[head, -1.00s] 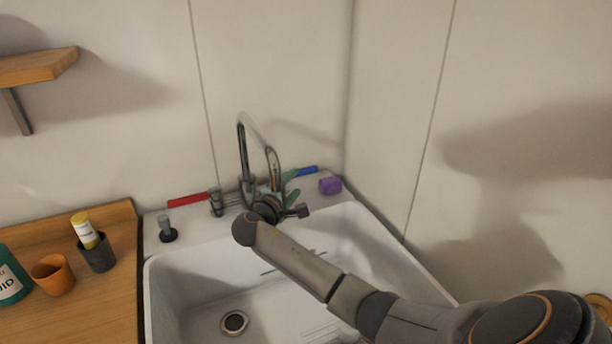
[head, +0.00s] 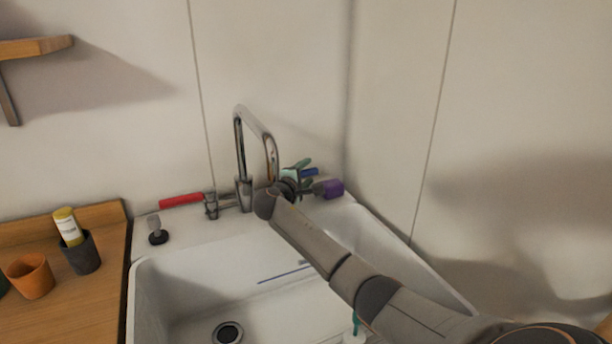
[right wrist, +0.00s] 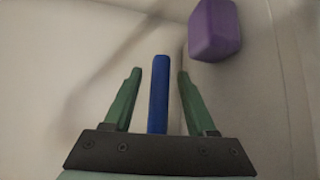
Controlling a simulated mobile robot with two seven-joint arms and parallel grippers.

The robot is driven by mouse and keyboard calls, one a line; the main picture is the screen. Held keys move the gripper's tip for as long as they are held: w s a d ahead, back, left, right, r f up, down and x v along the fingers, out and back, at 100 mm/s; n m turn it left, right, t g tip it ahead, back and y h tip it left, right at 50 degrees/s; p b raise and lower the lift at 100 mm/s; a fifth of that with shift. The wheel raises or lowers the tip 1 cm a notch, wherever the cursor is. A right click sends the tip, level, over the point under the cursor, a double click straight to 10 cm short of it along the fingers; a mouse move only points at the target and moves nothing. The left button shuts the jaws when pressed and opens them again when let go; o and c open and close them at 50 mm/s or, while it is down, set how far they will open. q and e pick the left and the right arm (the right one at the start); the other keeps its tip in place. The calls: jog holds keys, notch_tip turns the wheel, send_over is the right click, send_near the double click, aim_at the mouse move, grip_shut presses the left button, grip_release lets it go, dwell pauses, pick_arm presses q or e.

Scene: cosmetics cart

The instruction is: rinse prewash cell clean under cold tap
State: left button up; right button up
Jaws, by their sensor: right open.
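The chrome tap (head: 243,160) stands behind the white sink, with a red handle (head: 181,200) on its left and a blue handle (head: 310,173) on its right. My right gripper (head: 304,170) is at the blue handle, its hand partly hidden by the wrist. In the right wrist view the blue handle (right wrist: 158,95) stands between the two green fingers, with a gap on each side. The gripper is open. I cannot make out a prewash cell for certain. A small teal and white thing (head: 355,323) shows low in the sink, mostly hidden by my arm. My left gripper is not in view.
A purple block (head: 333,188) sits on the back ledge just right of the gripper; it also shows in the right wrist view (right wrist: 214,30). A dark stopper-like piece (head: 157,236) stands on the ledge's left. Cups (head: 31,276) stand on the wooden counter. Walls close the back and right.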

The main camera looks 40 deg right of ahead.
grip_shut()
dwell(1.3)
